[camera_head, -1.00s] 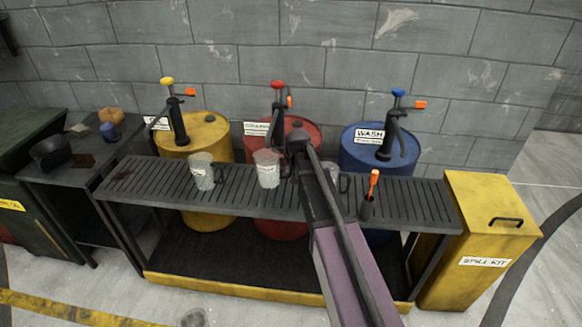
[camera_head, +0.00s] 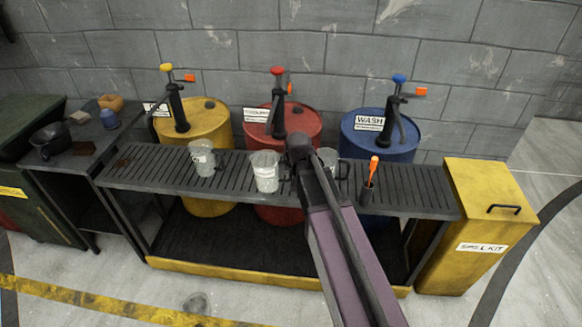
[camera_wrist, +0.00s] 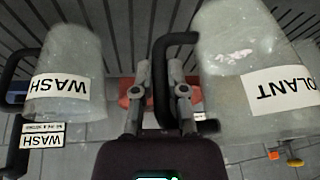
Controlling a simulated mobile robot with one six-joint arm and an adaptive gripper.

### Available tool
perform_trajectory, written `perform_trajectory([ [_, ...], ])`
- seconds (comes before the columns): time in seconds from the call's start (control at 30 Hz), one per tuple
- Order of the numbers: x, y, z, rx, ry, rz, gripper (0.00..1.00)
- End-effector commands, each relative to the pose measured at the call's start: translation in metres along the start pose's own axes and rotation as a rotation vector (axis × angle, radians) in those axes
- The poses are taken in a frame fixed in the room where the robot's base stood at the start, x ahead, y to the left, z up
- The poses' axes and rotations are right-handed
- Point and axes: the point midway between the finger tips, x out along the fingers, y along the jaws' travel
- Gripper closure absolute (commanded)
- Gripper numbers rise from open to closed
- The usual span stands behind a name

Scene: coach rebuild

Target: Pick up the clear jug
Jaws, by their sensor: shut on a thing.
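A clear jug (camera_head: 264,172) with a black handle and a pale label is over the front part of the dark slatted rack. In the wrist view this jug (camera_wrist: 250,50) is at the right and its label reads "OLANT". My gripper (camera_wrist: 173,85) is shut on its black handle. In the head view my arm hides most of the gripper, and I cannot tell whether the jug's base touches the slats. A second clear jug (camera_head: 329,158), labelled WASH (camera_wrist: 65,75), stands just right of my gripper. A third clear jug (camera_head: 202,157) stands farther left on the rack.
Yellow (camera_head: 205,122), red (camera_head: 297,125) and blue (camera_head: 380,143) drums with pumps stand behind the slatted rack (camera_head: 420,200). A black holder with an orange-handled tool (camera_head: 369,182) stands right of the WASH jug. A yellow spill kit box (camera_head: 480,235) is at the right.

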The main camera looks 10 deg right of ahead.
Motion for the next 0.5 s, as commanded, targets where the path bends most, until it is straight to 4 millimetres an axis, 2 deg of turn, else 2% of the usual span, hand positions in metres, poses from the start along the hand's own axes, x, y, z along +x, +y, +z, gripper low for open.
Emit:
perform_trajectory([
  [0.2, -0.010, -0.002, 0.018, 0.001, 0.001, -0.001, 1.00],
  [0.5, -0.017, -0.004, 0.033, 0.000, 0.001, 0.000, 1.00],
])
